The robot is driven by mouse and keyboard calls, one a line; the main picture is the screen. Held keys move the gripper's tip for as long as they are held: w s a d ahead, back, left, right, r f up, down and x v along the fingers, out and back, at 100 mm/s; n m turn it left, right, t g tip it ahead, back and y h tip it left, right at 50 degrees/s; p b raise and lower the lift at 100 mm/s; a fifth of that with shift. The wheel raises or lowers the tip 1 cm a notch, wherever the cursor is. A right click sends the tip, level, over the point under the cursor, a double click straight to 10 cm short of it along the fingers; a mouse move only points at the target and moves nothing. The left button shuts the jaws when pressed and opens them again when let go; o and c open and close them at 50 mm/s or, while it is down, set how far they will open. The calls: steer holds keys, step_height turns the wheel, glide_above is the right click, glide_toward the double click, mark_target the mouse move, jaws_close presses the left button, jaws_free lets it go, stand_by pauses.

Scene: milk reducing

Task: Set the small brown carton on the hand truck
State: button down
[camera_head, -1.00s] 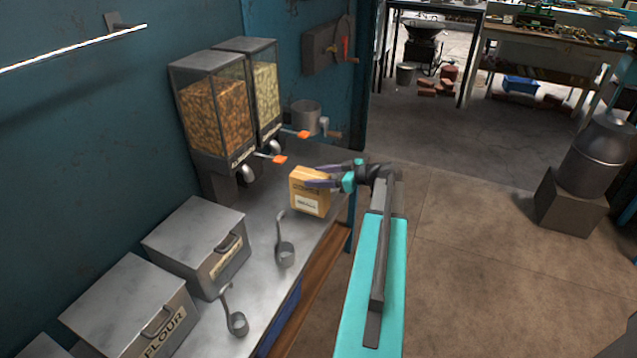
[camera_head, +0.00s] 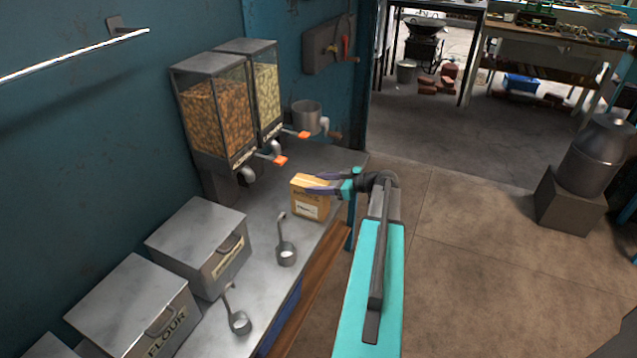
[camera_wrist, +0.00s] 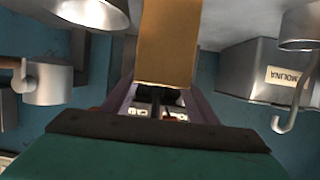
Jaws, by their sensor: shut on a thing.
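The small brown carton (camera_head: 311,206) has a white label and stands upright at the far right end of the metal bench in the head view. My gripper (camera_head: 312,186) is shut on its upper part, reaching in from the right. I cannot tell whether the carton's base touches the bench. In the wrist view the carton (camera_wrist: 168,42) fills the top middle, between the purple fingers of my gripper (camera_wrist: 160,100). I see no hand truck in either view.
Two glass dispensers (camera_head: 218,115) stand behind the carton against the blue wall. Metal bins (camera_head: 197,245) and two ladles (camera_head: 286,255) sit on the bench (camera_head: 262,222). Open floor (camera_head: 470,240) lies to the right, with a metal can on a block (camera_head: 572,198) farther right.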

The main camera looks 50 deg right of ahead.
steer(key=shift+f+b, duration=0.1)
steer(key=shift+b, duration=0.2)
steer(key=c, duration=0.7)
jaws_free()
steer(key=shift+p, duration=0.3)
steer(key=shift+b+v, duration=2)
steer(key=shift+v, duration=4.05)
